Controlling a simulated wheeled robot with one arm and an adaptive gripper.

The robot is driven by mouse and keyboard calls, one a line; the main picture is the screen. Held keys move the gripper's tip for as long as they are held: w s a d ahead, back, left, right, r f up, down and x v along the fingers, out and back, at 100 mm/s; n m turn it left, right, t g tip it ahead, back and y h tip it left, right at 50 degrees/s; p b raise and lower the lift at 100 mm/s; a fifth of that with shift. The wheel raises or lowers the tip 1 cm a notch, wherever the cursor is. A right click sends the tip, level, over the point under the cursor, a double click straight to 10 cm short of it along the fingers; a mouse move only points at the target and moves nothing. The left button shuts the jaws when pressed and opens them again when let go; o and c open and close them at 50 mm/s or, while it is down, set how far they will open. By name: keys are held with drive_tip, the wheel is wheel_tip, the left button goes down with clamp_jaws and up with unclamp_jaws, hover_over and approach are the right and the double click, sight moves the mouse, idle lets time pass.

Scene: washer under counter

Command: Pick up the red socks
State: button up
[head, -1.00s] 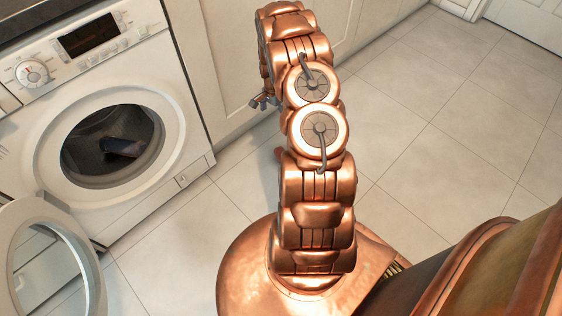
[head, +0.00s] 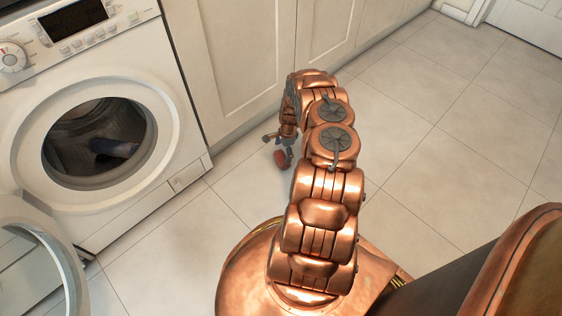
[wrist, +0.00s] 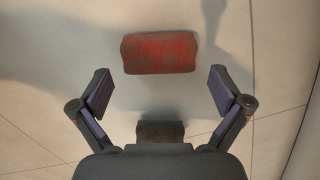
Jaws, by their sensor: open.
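The red socks (wrist: 159,52) are a rolled red bundle lying on the tiled floor. In the wrist view they sit ahead of and between the two fingers, apart from both. In the head view the socks (head: 281,159) show as a small red shape just below my gripper (head: 278,141). My gripper also shows in the wrist view (wrist: 162,92), with its fingers spread wide and nothing between them. My arm hides part of the floor around the socks in the head view.
A white washer (head: 92,120) with its round door (head: 40,255) swung open stands at the left; something dark lies in its drum. Cream cabinets (head: 235,60) run along the back. The tiled floor (head: 440,150) to the right is clear.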

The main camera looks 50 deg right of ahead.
sight(282, 156)
drive_tip(key=f+b, duration=0.1)
drive_tip(key=f, duration=0.1)
drive_tip(key=a+f+b, duration=0.1)
drive_tip(key=f, duration=0.1)
drive_tip(key=shift+f, duration=0.25)
drive_tip(key=shift+w+f+b, duration=0.15)
drive_tip(key=shift+f+b, duration=0.2)
drive_tip(key=shift+f, duration=0.1)
drive_tip(key=c, duration=0.9)
drive_tip(key=shift+r, duration=0.15)
drive_tip(key=r+p, duration=0.2)
drive_tip(key=r, duration=0.2)
drive_tip(key=shift+s+p, duration=0.2)
drive_tip(key=shift+p, duration=0.15)
drive_tip(key=s+a+p, duration=0.1)
drive_tip(key=s+p, duration=0.1)
drive_tip(key=s, duration=0.2)
drive_tip(key=s+a+p, duration=0.1)
drive_tip(key=s+p, duration=0.1)
drive_tip(key=s, duration=0.2)
drive_tip(key=s+a+r+p, duration=0.1)
drive_tip(key=s+p, duration=0.1)
drive_tip(key=s, duration=0.3)
drive_tip(key=shift+a, duration=0.4)
drive_tip(key=shift+s+a+p, duration=0.25)
drive_tip(key=shift+s+p, duration=0.4)
drive_tip(key=shift+s, duration=0.35)
